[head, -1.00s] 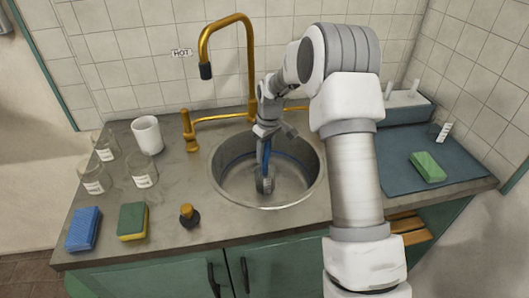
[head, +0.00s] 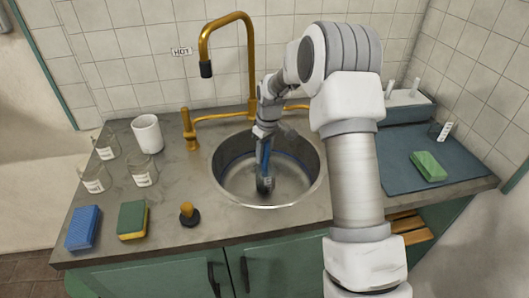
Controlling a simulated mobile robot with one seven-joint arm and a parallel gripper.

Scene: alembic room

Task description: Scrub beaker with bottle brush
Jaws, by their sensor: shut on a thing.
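My gripper (head: 265,137) is over the sink, shut on the blue handle (head: 264,158) of the bottle brush. The brush hangs roughly upright, with its dark head (head: 265,185) low inside the round metal sink (head: 300,192). I cannot tell whether it touches the bottom, and I see no beaker around it. Three clear beakers with white labels stand on the left counter: one at the back (head: 107,147), one in front (head: 95,180) and one to the right (head: 143,173). Another labelled glass (head: 440,131) is on the blue-grey mat (head: 400,170) at the right, partly hard to make out.
A white mug (head: 147,134), blue sponge (head: 83,227), green-yellow sponge (head: 132,220) and dark stopper with a wooden-coloured knob (head: 187,212) are on the left counter. The brass faucet (head: 250,70) rises behind the sink. A green sponge (head: 428,166) and white peg rack (head: 405,104) are at right.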

